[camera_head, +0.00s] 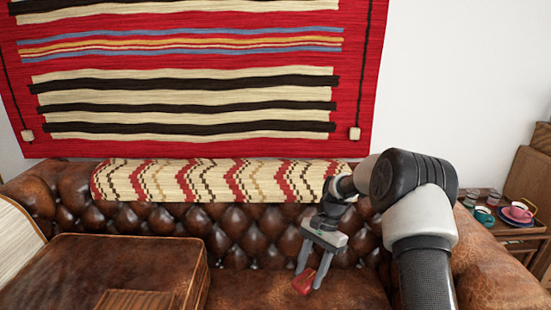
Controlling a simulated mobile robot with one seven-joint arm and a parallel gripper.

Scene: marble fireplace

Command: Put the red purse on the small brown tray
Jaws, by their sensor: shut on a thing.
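My gripper (311,275) points down over the sofa seat at the lower middle right. It is shut on the red purse (303,284), a small red item at its fingertips. I cannot tell whether the purse touches the seat below. A small brown slatted surface (134,300), which looks like the small brown tray, lies on the brown leather block at the lower left. The bottom edge of the view cuts it off. The gripper and purse are to its right, well apart from it.
The leather block (100,262) rises in front of the tufted sofa back (250,232). A patterned blanket (220,180) drapes over the back. A light cushion (15,240) stands far left.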

